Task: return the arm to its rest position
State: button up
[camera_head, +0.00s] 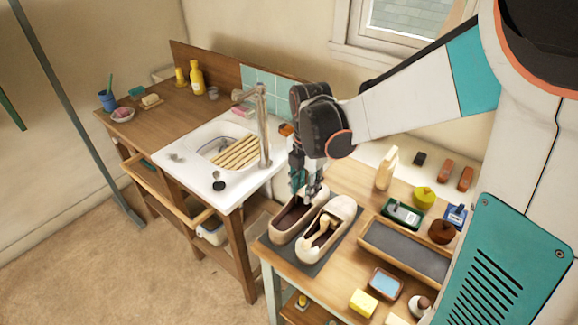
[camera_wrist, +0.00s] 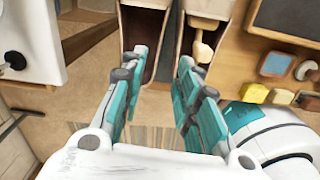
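My gripper (camera_head: 306,190) hangs pointing down, just above the pair of pale shoes on the workbench. In the wrist view its teal fingers (camera_wrist: 161,64) are spread apart with nothing between them. The left shoe (camera_head: 282,232) has a dark, empty-looking opening and lies below the fingers. The right shoe (camera_head: 345,208) has a pale wooden piece (camera_head: 325,228) in its opening. Both shoes lie side by side on a dark mat (camera_head: 318,262). In the wrist view the dark inside of the left shoe (camera_wrist: 150,30) shows between the fingers. My arm reaches in from the right.
A tall tap (camera_head: 264,125) and white sink (camera_head: 190,165) stand left of my gripper. A long tray with a dark pad (camera_head: 400,250), brushes (camera_head: 446,170), tins and a yellow sponge (camera_head: 363,302) crowd the bench at right. A window (camera_head: 400,15) is behind my arm.

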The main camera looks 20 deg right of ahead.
jog(key=shift+r, duration=0.15)
jog(key=s+r+m+t, duration=0.3)
jog(key=s+r+m, duration=0.2)
jog(key=m, duration=0.7)
jog(key=s+r+m+t, duration=0.4)
jog(key=s+m, duration=0.5)
jog(key=m, duration=0.3)
jog(key=shift+v, duration=0.8)
